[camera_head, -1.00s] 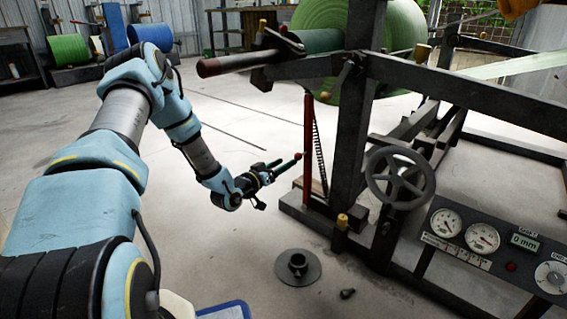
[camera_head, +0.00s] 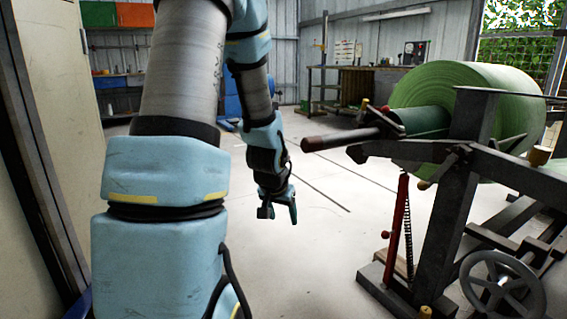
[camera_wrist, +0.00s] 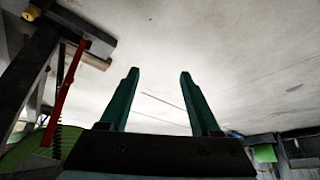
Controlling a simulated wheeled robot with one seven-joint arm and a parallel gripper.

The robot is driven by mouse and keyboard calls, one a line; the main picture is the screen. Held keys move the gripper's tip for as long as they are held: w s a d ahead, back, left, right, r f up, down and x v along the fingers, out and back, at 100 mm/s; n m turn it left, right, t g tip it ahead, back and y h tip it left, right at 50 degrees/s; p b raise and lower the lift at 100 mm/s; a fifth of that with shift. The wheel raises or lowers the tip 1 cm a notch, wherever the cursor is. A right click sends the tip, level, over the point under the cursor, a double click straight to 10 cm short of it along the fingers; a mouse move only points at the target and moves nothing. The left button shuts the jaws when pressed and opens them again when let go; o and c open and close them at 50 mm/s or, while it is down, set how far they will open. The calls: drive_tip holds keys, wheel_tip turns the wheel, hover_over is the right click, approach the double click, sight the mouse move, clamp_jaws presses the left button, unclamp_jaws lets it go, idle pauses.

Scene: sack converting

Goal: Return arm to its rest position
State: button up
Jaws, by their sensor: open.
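My arm stands in the left and middle of the head view, with its last links hanging down. My gripper (camera_head: 278,212) points down over the open floor, left of the unwind frame, and touches nothing. In the wrist view my gripper (camera_wrist: 156,90) shows two dark green fingers spread apart. Nothing is between them, only grey floor behind.
The machine frame (camera_head: 455,205) with a large green roll (camera_head: 470,90) stands at the right. A dark roll shaft end (camera_head: 335,139) juts toward my arm. A red lever (camera_head: 396,225) and a handwheel (camera_head: 503,285) are lower right. A pale panel (camera_head: 42,130) is close at the left. Floor (camera_head: 325,260) between is clear.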

drive_tip(key=s+a+r+n+g+p, duration=0.1)
drive_tip(key=s+a+r, duration=0.15)
drive_tip(key=s, duration=0.25)
drive_tip(key=s+a+r+n+g+y+p, duration=0.1)
drive_tip(key=s+a+r, duration=0.1)
drive_tip(key=s+r, duration=0.15)
drive_tip(key=s+a+r+n+g, duration=0.1)
drive_tip(key=s+a+r+g, duration=0.1)
drive_tip(key=s, duration=0.4)
wheel_tip(320, 180, up, 37)
drive_tip(key=p, duration=3.8)
drive_tip(key=shift+r, duration=0.15)
